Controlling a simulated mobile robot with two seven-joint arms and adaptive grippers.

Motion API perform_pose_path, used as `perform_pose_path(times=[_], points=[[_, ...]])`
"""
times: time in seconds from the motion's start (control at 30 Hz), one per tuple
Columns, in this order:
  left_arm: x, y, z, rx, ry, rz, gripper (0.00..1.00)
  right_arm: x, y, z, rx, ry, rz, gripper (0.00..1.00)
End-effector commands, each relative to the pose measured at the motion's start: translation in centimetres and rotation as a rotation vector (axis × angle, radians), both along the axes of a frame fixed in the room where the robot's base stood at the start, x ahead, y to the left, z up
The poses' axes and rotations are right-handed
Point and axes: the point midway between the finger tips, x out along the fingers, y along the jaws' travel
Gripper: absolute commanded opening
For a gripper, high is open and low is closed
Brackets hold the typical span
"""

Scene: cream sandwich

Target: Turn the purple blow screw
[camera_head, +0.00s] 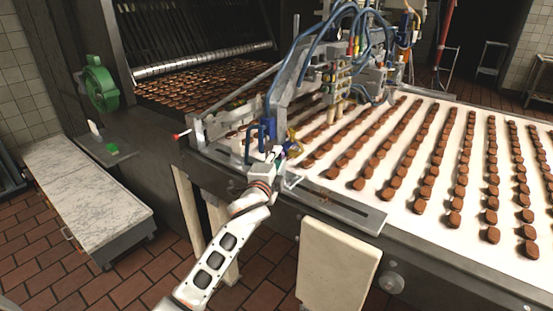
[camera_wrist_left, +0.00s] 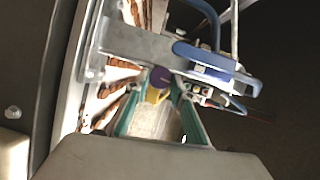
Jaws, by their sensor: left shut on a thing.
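The purple blow screw (camera_wrist_left: 160,77) shows in the left wrist view as a round purple knob with a yellow part (camera_wrist_left: 154,95) just below it. My left gripper (camera_wrist_left: 157,86) has its teal fingers on either side of the knob and is shut on it. In the head view my left gripper (camera_head: 279,152) is at the near side of the depositing machine (camera_head: 285,100), by a yellow part. I cannot make out the purple knob clearly there. My right gripper is not in view.
A white conveyor (camera_head: 400,195) carries rows of brown biscuits to the right. Blue hoses (camera_head: 330,20) and metal brackets crowd the space around my left gripper. A blue handle (camera_wrist_left: 217,68) is close to the fingers in the wrist view. A marble-topped bench (camera_head: 85,195) stands left.

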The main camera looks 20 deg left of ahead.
Motion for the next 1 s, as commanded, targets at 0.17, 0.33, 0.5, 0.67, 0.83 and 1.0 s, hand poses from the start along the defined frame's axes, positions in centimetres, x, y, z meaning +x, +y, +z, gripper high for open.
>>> perform_pose_path(times=[0.17, 0.33, 0.5, 0.67, 0.83, 1.0], points=[[0.01, 0.05, 0.2, -0.16, 0.057, 0.0, 0.03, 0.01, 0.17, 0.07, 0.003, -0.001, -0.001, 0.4], [0.05, 0.15, 0.31, -0.306, 0.112, 0.001, 0.03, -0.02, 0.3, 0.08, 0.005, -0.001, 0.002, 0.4], [0.06, 0.23, 0.41, -0.435, 0.158, 0.001, 0.03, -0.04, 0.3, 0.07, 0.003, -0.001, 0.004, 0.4], [0.09, 0.26, 0.44, -0.532, 0.194, 0.002, 0.03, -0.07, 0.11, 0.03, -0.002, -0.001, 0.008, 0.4], [0.08, 0.33, 0.44, -0.603, 0.221, 0.002, 0.03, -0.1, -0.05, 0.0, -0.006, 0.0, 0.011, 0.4], [0.08, 0.33, 0.41, -0.641, 0.237, 0.003, 0.03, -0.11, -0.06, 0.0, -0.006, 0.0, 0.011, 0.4]])
